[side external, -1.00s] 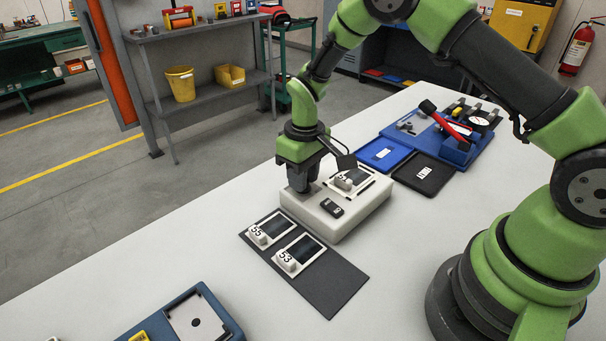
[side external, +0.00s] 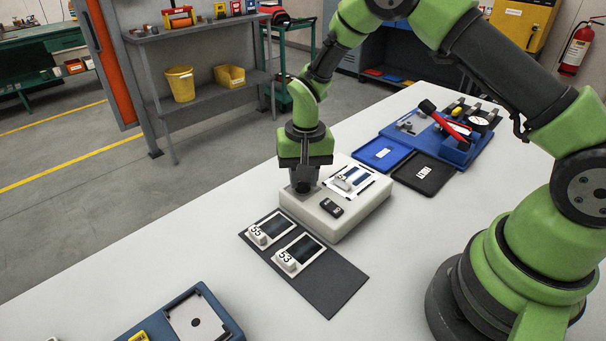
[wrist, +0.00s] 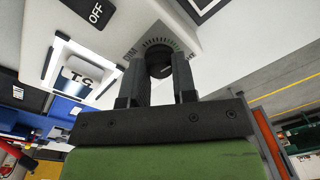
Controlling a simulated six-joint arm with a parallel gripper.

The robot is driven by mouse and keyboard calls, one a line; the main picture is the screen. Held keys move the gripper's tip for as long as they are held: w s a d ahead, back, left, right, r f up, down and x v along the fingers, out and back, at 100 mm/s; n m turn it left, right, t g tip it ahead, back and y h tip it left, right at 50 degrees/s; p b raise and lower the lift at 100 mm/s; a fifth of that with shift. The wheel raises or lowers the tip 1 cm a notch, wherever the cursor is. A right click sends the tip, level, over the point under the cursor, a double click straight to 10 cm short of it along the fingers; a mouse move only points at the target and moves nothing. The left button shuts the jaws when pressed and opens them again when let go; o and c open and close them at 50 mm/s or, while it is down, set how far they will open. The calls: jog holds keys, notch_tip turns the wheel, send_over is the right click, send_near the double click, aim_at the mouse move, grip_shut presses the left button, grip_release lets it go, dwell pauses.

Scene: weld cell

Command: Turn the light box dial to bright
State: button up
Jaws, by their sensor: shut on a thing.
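The light box (side external: 358,214) is a low pale box in the middle of the table. Its viewing window (side external: 366,184) glows white around a film with a white tag. My gripper (side external: 303,184) points down over the box's left corner. In the wrist view my gripper (wrist: 160,78) is shut on the dark round dial (wrist: 159,58), one finger on each side. A ring of tick marks and the word DIM show around the dial. The other lettering is partly hidden by a finger, and I cannot read the dial's pointer.
A black switch (side external: 331,207) sits on the box's top. A dark mat (side external: 330,286) with two tagged films lies in front. Behind are a blue tray (side external: 381,153), a black tray (side external: 424,174) and a blue tool board (side external: 417,137). A blue case stands front left.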

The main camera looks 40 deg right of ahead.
dwell(0.3)
jog(key=o, duration=0.9)
jog(key=shift+o, duration=0.2)
jog(key=shift+r, duration=0.1)
notch_tip(320, 180, up, 10)
jog(key=shift+s+d, duration=0.15)
